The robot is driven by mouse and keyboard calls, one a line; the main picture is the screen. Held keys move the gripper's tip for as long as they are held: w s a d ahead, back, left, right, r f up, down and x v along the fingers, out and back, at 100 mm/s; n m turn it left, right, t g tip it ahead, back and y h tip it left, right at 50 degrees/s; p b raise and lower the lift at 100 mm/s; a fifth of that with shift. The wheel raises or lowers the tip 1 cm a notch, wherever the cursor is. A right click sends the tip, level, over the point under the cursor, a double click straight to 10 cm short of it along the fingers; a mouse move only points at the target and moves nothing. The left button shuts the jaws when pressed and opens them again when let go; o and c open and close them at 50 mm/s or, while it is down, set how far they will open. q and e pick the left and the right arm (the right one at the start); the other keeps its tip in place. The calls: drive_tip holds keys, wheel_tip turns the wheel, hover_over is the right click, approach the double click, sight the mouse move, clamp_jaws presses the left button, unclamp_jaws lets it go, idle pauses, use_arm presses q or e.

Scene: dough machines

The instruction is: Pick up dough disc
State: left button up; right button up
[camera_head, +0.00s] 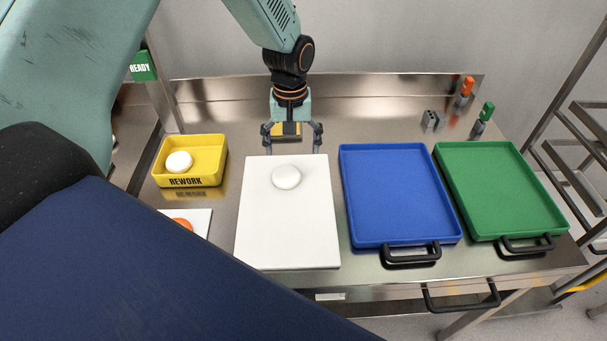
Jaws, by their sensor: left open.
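A white round dough disc (287,177) lies on the white board (287,235) in the middle of the steel table, near the board's far end. My left gripper (292,152) points down at the far edge of the board, behind the disc as seen here. Its two fingers are spread apart with nothing between them. Another white dough piece (179,162) lies in the yellow bin marked REWORK (207,178) at the left. My right gripper does not show.
An empty blue tray (400,195) and an empty green tray (500,190), both with black handles, stand right of the board. An orange item (182,224) lies on a partly hidden white plate. Small orange-topped (466,88) and green-topped (486,112) objects stand at the back right. A rack (575,150) stands at the right.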

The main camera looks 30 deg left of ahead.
sight(287, 174)
use_arm(q)
drive_tip(key=f, duration=0.1)
drive_tip(key=s+a+f, duration=0.1)
drive_tip(key=f, duration=0.1)
drive_tip(key=shift+s+a, duration=0.15)
wheel_tip(287, 174, down, 4)
drive_tip(key=shift+f, duration=0.2)
drive_tip(key=shift+s+a+f, duration=0.1)
drive_tip(key=shift+s+f, duration=0.05)
drive_tip(key=shift+f, duration=0.1)
drive_tip(key=shift+d, duration=0.25)
drive_tip(key=c, duration=0.5)
drive_tip(key=shift+a, duration=0.2)
drive_tip(key=c, duration=0.6)
drive_tip(key=shift+d, duration=0.2)
drive_tip(key=shift+c, duration=0.6)
